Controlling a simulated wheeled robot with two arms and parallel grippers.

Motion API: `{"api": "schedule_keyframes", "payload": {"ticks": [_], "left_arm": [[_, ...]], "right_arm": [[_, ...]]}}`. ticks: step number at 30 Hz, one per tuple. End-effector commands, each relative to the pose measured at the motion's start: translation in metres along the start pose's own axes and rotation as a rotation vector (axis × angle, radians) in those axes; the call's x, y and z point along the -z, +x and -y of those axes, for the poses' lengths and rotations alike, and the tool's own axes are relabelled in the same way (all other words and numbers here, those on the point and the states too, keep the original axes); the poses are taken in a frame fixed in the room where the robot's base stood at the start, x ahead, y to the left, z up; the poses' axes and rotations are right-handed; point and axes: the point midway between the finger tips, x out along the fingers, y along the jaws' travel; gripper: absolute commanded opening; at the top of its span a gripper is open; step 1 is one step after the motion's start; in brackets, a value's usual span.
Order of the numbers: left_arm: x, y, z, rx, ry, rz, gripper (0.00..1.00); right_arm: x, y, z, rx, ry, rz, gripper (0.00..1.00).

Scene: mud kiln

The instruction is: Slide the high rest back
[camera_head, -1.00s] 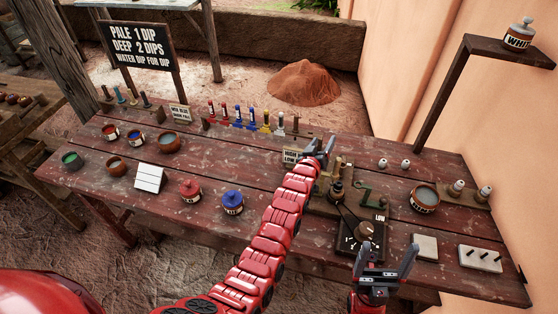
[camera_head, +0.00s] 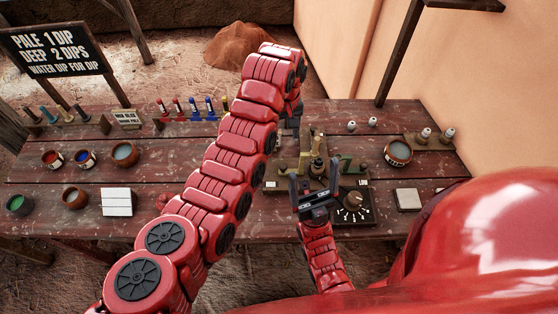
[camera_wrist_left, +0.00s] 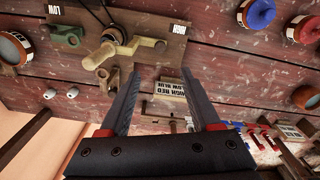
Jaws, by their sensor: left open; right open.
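A wooden fixture board with a LOW tag (camera_head: 362,182) and a HIGH tag (camera_wrist_left: 180,28) lies on the worktable. In the left wrist view a tan bracket (camera_wrist_left: 146,47), likely the high rest, stands on the HIGH side beside a round post (camera_wrist_left: 105,52). A green bracket (camera_wrist_left: 65,36) stands on the LOW side and also shows in the head view (camera_head: 346,164). My left gripper (camera_wrist_left: 148,74) is open and empty, its tips just short of the tan bracket; in the head view my arm mostly hides it. My right gripper (camera_head: 314,184) is open and empty, in front of the board.
A dial box (camera_head: 354,205) sits right of my right gripper. A sign reading HIGH RED LOW BLUE (camera_wrist_left: 168,92) stands close to my left fingers. Bowls such as this one (camera_head: 398,153) and a rack of coloured sticks (camera_head: 195,108) are on the table.

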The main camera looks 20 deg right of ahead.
Motion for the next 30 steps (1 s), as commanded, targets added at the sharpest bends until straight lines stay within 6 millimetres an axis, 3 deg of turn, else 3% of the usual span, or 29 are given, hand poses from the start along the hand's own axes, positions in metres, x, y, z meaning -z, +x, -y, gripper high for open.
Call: {"api": "schedule_keyframes", "payload": {"ticks": [6,10,11,13,19,30], "left_arm": [[0.001,0.055,-0.001,0.001,0.001,-0.006,0.64],[0.002,0.084,0.000,0.000,-0.001,-0.006,0.64],[0.001,0.080,0.001,0.004,-0.001,-0.001,0.64],[0.001,0.096,0.001,0.003,-0.001,-0.001,0.64],[0.001,0.132,0.001,0.001,0.000,0.000,0.64],[0.003,0.156,0.000,-0.001,0.000,-0.005,0.64]], "right_arm": [[-0.007,-0.041,0.002,0.000,0.000,0.000,0.89],[-0.009,-0.056,0.003,0.000,0.000,0.000,0.89],[-0.007,-0.039,0.002,0.000,0.000,0.001,0.89],[-0.005,-0.029,0.002,0.000,0.000,-0.001,0.89],[-0.004,-0.021,0.001,0.000,0.000,0.000,0.89],[-0.003,-0.019,0.001,0.000,0.000,0.000,0.89]]}}
